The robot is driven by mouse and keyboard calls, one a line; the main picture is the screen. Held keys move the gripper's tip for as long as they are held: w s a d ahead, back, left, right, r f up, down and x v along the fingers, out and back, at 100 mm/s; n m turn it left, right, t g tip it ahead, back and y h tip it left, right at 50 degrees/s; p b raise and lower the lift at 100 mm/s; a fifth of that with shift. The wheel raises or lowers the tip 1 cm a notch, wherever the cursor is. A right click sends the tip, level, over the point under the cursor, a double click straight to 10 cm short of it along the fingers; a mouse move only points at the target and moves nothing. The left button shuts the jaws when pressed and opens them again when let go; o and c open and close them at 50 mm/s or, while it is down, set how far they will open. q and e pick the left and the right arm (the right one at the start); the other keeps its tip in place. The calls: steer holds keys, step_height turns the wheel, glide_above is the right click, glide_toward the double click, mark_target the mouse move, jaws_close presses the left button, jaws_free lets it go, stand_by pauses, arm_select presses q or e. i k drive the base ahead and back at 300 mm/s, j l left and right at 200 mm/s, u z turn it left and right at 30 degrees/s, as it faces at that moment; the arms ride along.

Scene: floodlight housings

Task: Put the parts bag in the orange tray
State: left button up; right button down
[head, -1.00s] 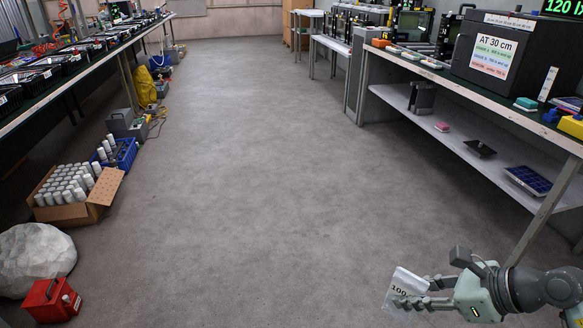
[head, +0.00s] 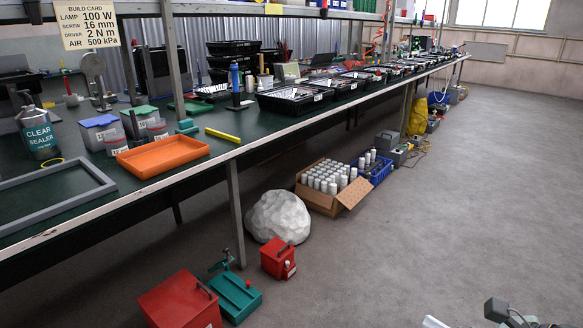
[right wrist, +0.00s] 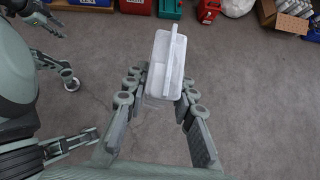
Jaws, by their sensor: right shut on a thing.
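The orange tray (head: 163,156) lies on the green bench top at the left in the head view, near the front edge. It looks empty. The parts bag (right wrist: 163,52) is a clear, whitish bag with a folded flap, pinched between the fingers of my right gripper (right wrist: 160,88) in the right wrist view, above the floor. In the head view only a corner of the bag (head: 433,322) and the top of my right gripper show at the bottom edge, well away from the tray. My left gripper (right wrist: 46,26) shows small at the top left of the right wrist view; its finger opening is unclear.
The right-hand floor is clear.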

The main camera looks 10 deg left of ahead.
mark_target(164, 154)
steer(key=u, duration=1.6)
